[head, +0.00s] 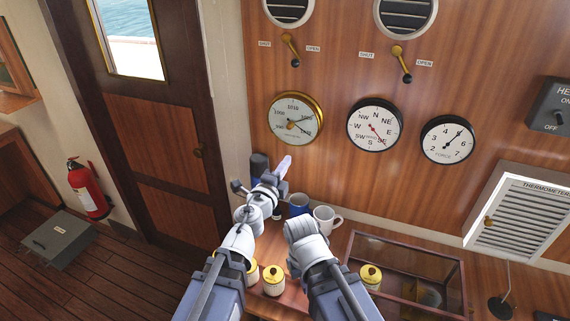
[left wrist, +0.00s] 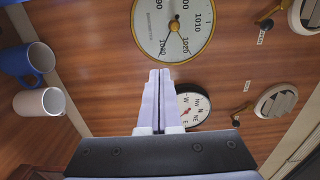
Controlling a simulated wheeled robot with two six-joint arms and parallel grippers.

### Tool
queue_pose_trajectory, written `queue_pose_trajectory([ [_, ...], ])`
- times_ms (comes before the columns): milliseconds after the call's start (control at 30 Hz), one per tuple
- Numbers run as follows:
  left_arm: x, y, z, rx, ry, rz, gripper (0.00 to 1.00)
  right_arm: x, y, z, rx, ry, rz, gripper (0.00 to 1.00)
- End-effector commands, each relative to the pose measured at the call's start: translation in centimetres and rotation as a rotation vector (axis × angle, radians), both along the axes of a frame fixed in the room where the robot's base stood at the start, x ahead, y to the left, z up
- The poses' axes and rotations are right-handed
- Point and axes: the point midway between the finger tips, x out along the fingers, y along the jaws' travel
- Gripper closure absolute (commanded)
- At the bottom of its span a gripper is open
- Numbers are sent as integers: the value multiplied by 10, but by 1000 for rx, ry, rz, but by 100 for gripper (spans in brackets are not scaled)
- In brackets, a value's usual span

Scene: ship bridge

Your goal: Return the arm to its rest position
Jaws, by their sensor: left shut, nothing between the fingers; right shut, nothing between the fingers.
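My left gripper (head: 283,165) is in front of the wooden wall, below the brass barometer (head: 296,118), with its pale fingers pointing up. In the left wrist view its fingers (left wrist: 158,98) are pressed together with nothing between them. There the barometer (left wrist: 173,28) is just beyond the fingertips, and the compass dial (left wrist: 187,108) is partly hidden behind the fingers. A gap to the barometer cannot be judged. My right arm shows folded at the lower middle of the head view; its fingers are hidden.
A blue mug (head: 298,204) and white mug (head: 327,219) stand on the counter behind my arms. Yellow-lidded jars (head: 274,281) and a glass-sided case (head: 408,250) are nearer. Two levers (head: 402,64) stick out above the dials. A fire extinguisher (head: 88,190) stands left.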

Motion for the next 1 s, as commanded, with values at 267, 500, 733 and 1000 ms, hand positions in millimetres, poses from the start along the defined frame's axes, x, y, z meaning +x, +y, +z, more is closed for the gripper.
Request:
queue_pose_trajectory([
  [267, 0, 1, 0, -4, 1, 5, 100, 0, 0, 0, 0, 0, 0, 100],
  [500, 9, 51, -21, -228, 101, 275, 100, 0, 0, -11, 0, 0, 0, 100],
  [733, -23, 115, -115, -550, 447, 736, 100, 0, 0, -25, 0, 0, 0, 100],
  [1000, -136, 104, -234, -702, 1046, 1153, 100, 0, 0, -40, 0, 0, 0, 100],
])
